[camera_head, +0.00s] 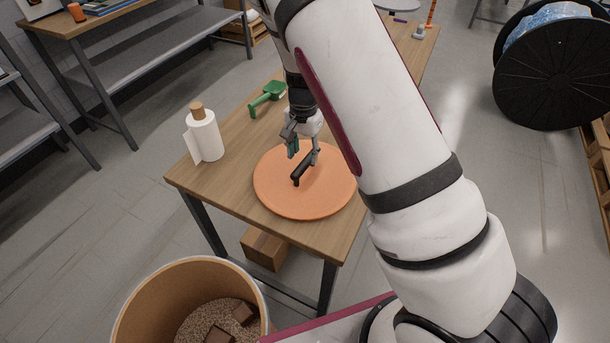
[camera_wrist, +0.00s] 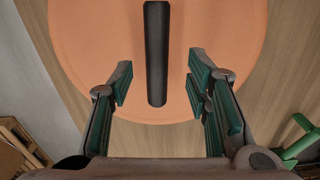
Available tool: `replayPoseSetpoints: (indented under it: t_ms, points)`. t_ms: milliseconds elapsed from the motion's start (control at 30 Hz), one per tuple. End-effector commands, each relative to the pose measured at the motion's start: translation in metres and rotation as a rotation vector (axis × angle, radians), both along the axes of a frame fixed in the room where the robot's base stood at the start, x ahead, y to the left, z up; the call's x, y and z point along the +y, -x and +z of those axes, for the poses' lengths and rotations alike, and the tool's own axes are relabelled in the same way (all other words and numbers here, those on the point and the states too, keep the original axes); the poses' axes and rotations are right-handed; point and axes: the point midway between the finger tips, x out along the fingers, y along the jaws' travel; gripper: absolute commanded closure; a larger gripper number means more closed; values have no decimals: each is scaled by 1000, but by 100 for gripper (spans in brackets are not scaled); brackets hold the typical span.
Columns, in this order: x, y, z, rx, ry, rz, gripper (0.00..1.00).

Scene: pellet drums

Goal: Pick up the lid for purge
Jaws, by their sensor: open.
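The lid (camera_head: 320,201) is a flat round orange disc lying on the wooden table, with a black bar handle (camera_head: 299,172) standing at its middle. In the wrist view the lid (camera_wrist: 90,40) fills the upper part, and its dark handle (camera_wrist: 156,60) points down between my fingers. My gripper (camera_head: 304,152) is open and empty just above the lid, close to the handle. In the wrist view my gripper (camera_wrist: 158,88) has one finger on each side of the handle's near end, with gaps on both sides. I cannot tell the exact height above the handle.
An open drum (camera_head: 130,312) of pellets with brown blocks is on the floor at lower left. A large black reel (camera_head: 550,75) stands at right.

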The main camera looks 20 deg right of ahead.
Motion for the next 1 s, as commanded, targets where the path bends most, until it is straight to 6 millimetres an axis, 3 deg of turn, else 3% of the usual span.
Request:
replayPoseSetpoints:
  t_ms: [300,600,667,800,1000]
  points:
    - [-3,2,-42,2,1,0,56]
    - [-3,2,-47,1,-1,-1,56]
    - [-3,2,-47,1,-1,-1,67]
    - [-3,2,-46,1,-1,-1,99]
    - [-3,1,-46,0,0,-1,100]
